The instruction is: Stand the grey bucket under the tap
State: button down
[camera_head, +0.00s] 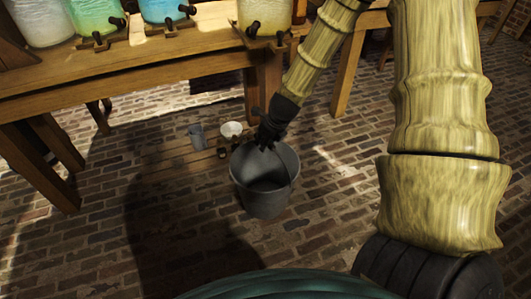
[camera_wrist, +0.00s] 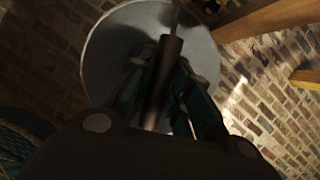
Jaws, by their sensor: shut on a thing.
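The grey bucket (camera_head: 266,200) is upright and empty in the head view, in front of the wooden bench. My gripper (camera_head: 268,138) is at its back rim. In the wrist view, the fingers of my gripper (camera_wrist: 165,75) are closed around a brown bar-like grip over the bucket (camera_wrist: 108,45), which looks like its handle. I cannot tell whether the bucket touches the floor. Jars with dark taps stand on the bench: a green one with a tap (camera_head: 97,38), a blue one with a tap (camera_head: 186,10), and a yellowish one with a tap (camera_head: 253,29).
The wooden bench (camera_head: 130,72) has thick legs; one (camera_head: 262,88) stands close behind my gripper. A small grey pail (camera_head: 197,136) and a white bowl (camera_head: 231,130) sit on a low wooden board behind the bucket. The brick floor (camera_head: 100,215) at front left is clear.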

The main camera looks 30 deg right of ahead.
jog(key=w+d+f+b, duration=0.3)
jog(key=w+f+b, duration=0.1)
jog(key=w, duration=0.2)
jog(key=shift+d, duration=0.15)
dwell(0.6)
jog(key=c, duration=1.3)
grip_release()
